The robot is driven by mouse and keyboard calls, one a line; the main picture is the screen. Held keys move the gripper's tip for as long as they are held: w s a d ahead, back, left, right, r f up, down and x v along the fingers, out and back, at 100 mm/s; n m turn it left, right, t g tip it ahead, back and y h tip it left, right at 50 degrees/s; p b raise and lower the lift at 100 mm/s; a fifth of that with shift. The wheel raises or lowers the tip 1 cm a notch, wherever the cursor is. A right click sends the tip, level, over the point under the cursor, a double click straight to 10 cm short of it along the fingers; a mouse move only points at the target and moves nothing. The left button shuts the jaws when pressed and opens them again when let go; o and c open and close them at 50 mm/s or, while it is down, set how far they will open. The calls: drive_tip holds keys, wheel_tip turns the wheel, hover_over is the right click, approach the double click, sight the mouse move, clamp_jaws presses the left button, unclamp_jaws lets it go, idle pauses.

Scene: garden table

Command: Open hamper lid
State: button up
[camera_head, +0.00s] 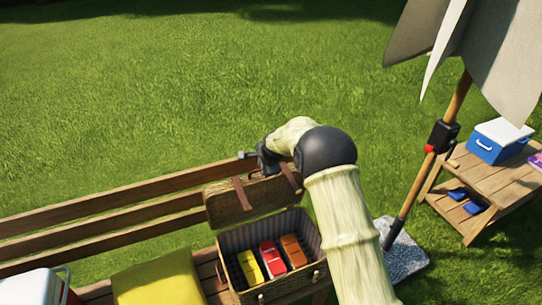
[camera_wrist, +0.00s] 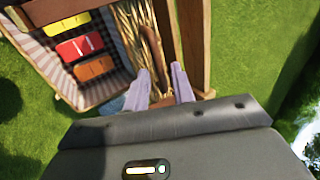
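The wicker hamper (camera_head: 262,291) stands on the wooden bench with its lid (camera_head: 262,197) raised up at the back, near the backrest. The lid has two brown leather straps. Inside the checked lining lie a yellow, a red and an orange item. In the wrist view, the hamper (camera_wrist: 62,76) is at upper left and the lid (camera_wrist: 137,30) is beside it, seen steeply. My gripper (camera_wrist: 161,74) has its two pale fingers apart, at the lid's edge near a brown strap (camera_wrist: 151,47). Contact with the lid cannot be told. In the head view the fingers are hidden.
The bench backrest (camera_head: 110,215) runs behind the hamper. A yellow cushion (camera_head: 158,278) and a white-and-red cooler (camera_head: 35,288) are to the left. A parasol pole (camera_head: 425,175) and a side table (camera_head: 492,185) with a blue cooler (camera_head: 497,142) are at right.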

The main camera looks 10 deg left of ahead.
drive_tip(key=b+v, duration=0.2)
drive_tip(key=v, duration=1.1)
drive_tip(key=shift+s+d+r, duration=0.2)
drive_tip(key=shift+r, duration=0.05)
drive_tip(key=s+d+f+n+g+h, duration=0.1)
drive_tip(key=s+d+n, duration=0.4)
drive_tip(key=s+d, duration=0.7)
drive_tip(key=s+d+f+n+g+h, duration=0.1)
drive_tip(key=s+d+f+n, duration=0.3)
drive_tip(key=s+d, duration=0.9)
drive_tip(key=s+n+h, duration=0.1)
drive_tip(key=s+n, duration=0.1)
drive_tip(key=s, duration=0.2)
drive_tip(key=shift+d+f+n+g, duration=0.3)
drive_tip(key=shift+f+g, duration=0.05)
drive_tip(key=shift+g, duration=0.05)
